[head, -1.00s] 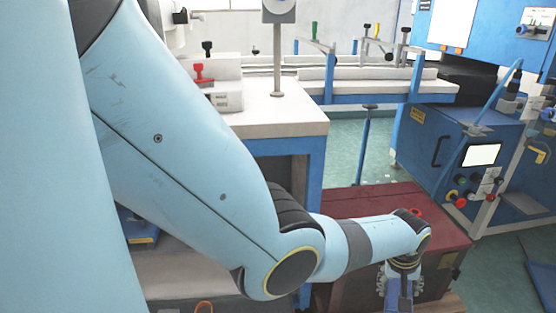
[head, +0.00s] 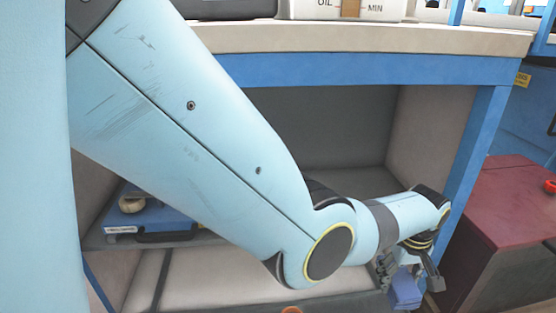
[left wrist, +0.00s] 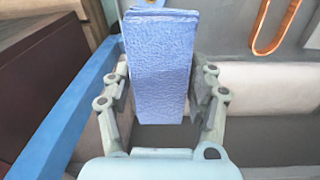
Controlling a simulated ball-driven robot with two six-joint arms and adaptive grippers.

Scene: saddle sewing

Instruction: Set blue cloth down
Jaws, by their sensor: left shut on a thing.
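The blue cloth (left wrist: 160,68) looks like a folded, textured block and stands between the fingers of my left gripper (left wrist: 160,92) in the left wrist view. The fingers are shut on its two sides. In the head view, my left gripper (head: 408,272) is low at the right, in front of the open bay of a workbench. The cloth (head: 405,293) shows there as a small blue patch below the fingers, partly hidden by them. My right gripper is out of view.
The workbench (head: 360,38) has a blue frame, with a blue leg (head: 478,150) close right of my gripper. A dark red box (head: 500,205) stands at right. An orange loop (left wrist: 272,28) shows in the left wrist view.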

